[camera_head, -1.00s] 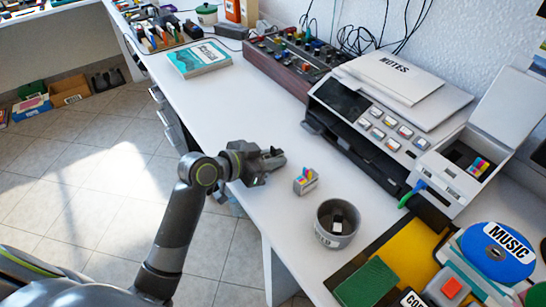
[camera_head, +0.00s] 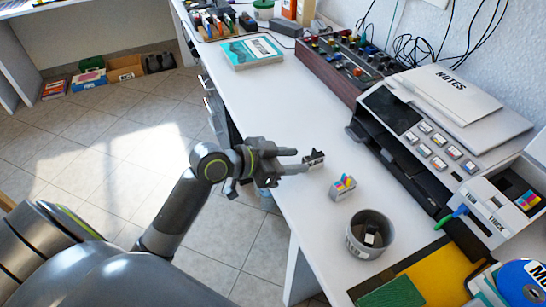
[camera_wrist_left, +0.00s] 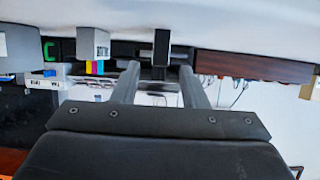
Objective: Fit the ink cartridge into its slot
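A small dark cartridge-like block (camera_head: 314,158) stands on the white desk; it also shows in the left wrist view (camera_wrist_left: 161,48), inverted there. My left gripper (camera_head: 303,161) is open, its fingers low over the desk and pointing at this block. In the wrist view the block appears between the fingertips (camera_wrist_left: 158,72), with gaps on both sides. A pale cartridge with coloured stripes (camera_head: 342,187) stands nearby, and in the wrist view (camera_wrist_left: 93,46) it lies left of the fingers. The printer (camera_head: 425,140) has an open labelled compartment (camera_head: 488,212) at its right. My right gripper is not in view.
A grey cup (camera_head: 370,234) holding small items stands nearer on the desk. A yellow and black folder (camera_head: 438,270) and a green book (camera_head: 396,293) lie at the front. A control box (camera_head: 352,65) and a teal book (camera_head: 252,52) are behind.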

